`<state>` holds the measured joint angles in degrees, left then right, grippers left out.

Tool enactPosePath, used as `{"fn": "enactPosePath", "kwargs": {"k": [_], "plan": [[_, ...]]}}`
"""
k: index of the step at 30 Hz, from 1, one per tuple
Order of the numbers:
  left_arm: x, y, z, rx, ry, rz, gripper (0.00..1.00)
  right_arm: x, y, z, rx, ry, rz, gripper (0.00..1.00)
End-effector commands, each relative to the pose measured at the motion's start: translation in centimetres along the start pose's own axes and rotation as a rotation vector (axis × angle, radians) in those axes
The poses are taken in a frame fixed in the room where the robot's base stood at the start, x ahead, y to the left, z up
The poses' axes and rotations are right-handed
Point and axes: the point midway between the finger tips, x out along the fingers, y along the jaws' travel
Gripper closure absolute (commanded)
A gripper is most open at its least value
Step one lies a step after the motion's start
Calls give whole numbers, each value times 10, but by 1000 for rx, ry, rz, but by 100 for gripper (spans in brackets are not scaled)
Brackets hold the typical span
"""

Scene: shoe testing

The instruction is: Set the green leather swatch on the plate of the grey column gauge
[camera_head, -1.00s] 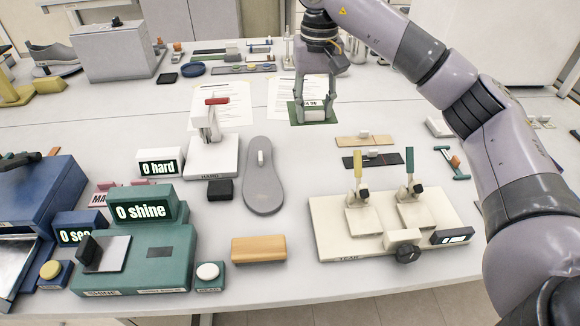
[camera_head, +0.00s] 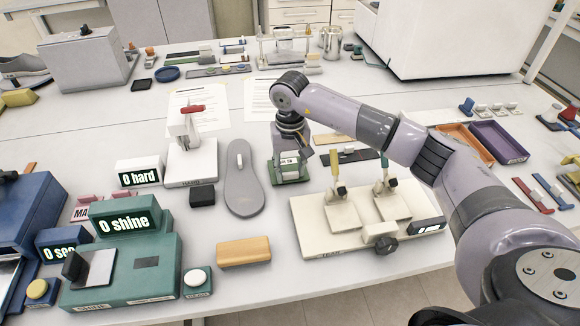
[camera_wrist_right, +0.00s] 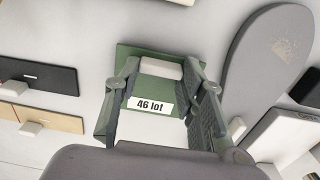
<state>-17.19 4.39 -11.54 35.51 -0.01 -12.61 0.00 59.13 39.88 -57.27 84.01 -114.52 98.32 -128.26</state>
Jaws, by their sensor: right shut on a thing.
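My right gripper (camera_head: 290,158) is shut on this block, and the swatch hangs under the fingers. In the right wrist view the green swatch (camera_wrist_right: 147,53) shows past the fingers (camera_wrist_right: 164,70). It is right of the grey sole; whether it touches the table I cannot tell. The pale grey column gauge (camera_head: 187,130), with a red lever and a base marked HARD, stands to the left, beyond the sole. Nothing shows on its base. My left gripper is out of view.
The grey sole (camera_head: 242,190) lies between swatch and gauge. A black block (camera_head: 202,195) sits before the gauge, and its "0 hard" display (camera_head: 139,172) is at its left. A cream double-clamp device (camera_head: 345,235) is in front right. Dark and tan strips (camera_head: 350,156) lie right.

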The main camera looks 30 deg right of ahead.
Motion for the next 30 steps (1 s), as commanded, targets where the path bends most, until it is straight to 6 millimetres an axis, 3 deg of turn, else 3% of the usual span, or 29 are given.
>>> {"fn": "enactPosePath", "kwargs": {"k": [12,13,21,30], "plan": [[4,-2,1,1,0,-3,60,10,0,0,0,1,0,82],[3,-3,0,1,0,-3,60,8,0,0,0,1,0,62],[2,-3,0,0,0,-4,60,8,0,0,0,1,0,44],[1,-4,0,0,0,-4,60,7,0,0,0,1,0,43]]}}
